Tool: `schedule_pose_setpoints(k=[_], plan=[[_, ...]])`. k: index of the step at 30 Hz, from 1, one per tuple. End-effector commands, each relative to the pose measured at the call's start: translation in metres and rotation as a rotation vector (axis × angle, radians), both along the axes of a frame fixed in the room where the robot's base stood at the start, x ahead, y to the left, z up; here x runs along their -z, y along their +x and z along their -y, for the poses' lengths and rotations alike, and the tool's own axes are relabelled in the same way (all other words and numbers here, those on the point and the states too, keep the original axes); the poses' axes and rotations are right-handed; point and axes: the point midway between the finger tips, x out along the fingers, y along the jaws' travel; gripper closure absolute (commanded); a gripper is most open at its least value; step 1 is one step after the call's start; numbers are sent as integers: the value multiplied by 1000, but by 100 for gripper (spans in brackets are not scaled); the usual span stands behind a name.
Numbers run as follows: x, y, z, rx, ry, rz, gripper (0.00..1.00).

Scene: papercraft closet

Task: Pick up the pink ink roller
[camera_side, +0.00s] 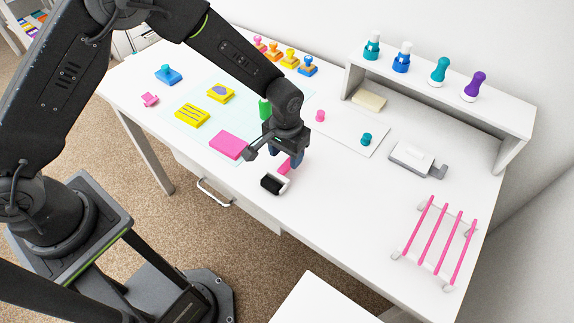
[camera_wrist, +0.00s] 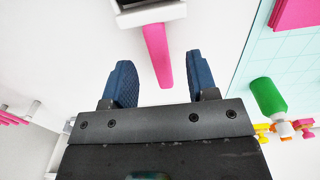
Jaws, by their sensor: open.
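The pink ink roller lies on the white table near its front edge, with a black roller head (camera_side: 274,184) in a white frame and a pink handle (camera_side: 285,168). My gripper (camera_side: 284,160) is over the handle end, its blue fingers open and pointing down. In the wrist view the pink handle (camera_wrist: 157,52) reaches from the top toward the space between the open fingers (camera_wrist: 160,78). Nothing is held. I cannot tell whether the fingertips are level with the handle or still above it. The head is partly cut off at the top of the wrist view.
A pink block (camera_side: 231,145) and a green cylinder (camera_side: 265,109) are close on the left, on a pale mat. A rack with pink rods (camera_side: 440,240) stands at the right. Table right of the roller is clear.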

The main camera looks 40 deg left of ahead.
Motion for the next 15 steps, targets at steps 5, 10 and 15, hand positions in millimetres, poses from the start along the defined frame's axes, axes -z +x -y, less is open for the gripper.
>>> schedule_pose_setpoints(k=[5,10,15], plan=[[29,1,2,0,0,-3,47],[42,1,2,1,-2,0,47],[43,1,2,1,-3,2,47]])
